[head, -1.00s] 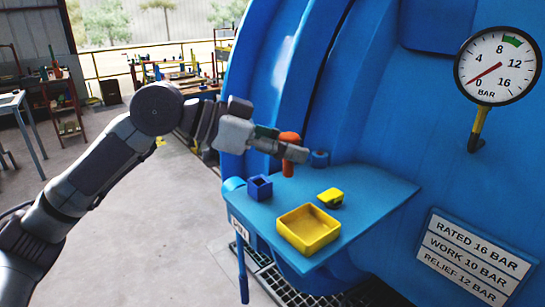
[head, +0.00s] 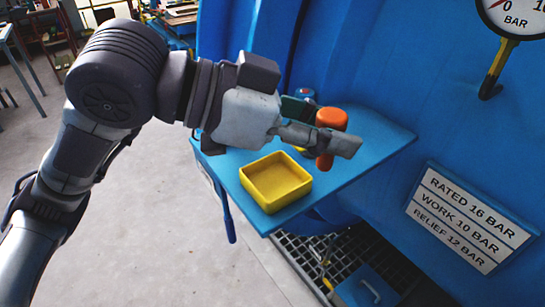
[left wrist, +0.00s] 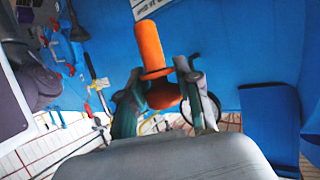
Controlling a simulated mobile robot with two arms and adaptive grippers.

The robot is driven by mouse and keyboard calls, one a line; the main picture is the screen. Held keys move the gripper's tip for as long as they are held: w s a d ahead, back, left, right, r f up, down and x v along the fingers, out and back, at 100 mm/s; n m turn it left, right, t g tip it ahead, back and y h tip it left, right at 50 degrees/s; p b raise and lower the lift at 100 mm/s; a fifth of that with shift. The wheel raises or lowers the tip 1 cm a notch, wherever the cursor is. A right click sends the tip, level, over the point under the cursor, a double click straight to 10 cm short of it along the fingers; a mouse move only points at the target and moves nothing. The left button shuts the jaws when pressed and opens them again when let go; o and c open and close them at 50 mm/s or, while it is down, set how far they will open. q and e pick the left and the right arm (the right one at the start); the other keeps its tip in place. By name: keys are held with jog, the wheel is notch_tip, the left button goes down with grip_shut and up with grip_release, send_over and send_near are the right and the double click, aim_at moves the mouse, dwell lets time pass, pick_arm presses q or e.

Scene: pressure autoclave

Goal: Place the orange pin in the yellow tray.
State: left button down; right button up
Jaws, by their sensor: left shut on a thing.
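The orange pin (head: 331,119) is held upright in my left gripper (head: 320,140), which is shut on it. In the head view the pin shows just right of and above the yellow tray (head: 301,187), apart from it. The tray is an open square dish, empty, on the blue shelf (head: 376,137). In the left wrist view the pin (left wrist: 150,48) stands out between the fingers of the left gripper (left wrist: 165,95). My right gripper is not in view.
A small yellow thing on the shelf is mostly hidden behind my gripper. The blue vessel wall (head: 390,70) with a rating plate (head: 468,217) and a pressure gauge (head: 520,12) stands right of the shelf. A floor grating (head: 300,250) lies below.

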pick_arm(q)
jog(key=w+a+f, duration=0.2)
jog(key=a, duration=0.1)
jog(key=w+a+f, duration=0.3)
jog(key=shift+w+p, duration=0.1)
jog(key=shift+p, duration=0.25)
notch_tip(320, 180, down, 3)
jog(key=shift+f, duration=0.5)
jog(key=c, duration=0.8)
grip_release()
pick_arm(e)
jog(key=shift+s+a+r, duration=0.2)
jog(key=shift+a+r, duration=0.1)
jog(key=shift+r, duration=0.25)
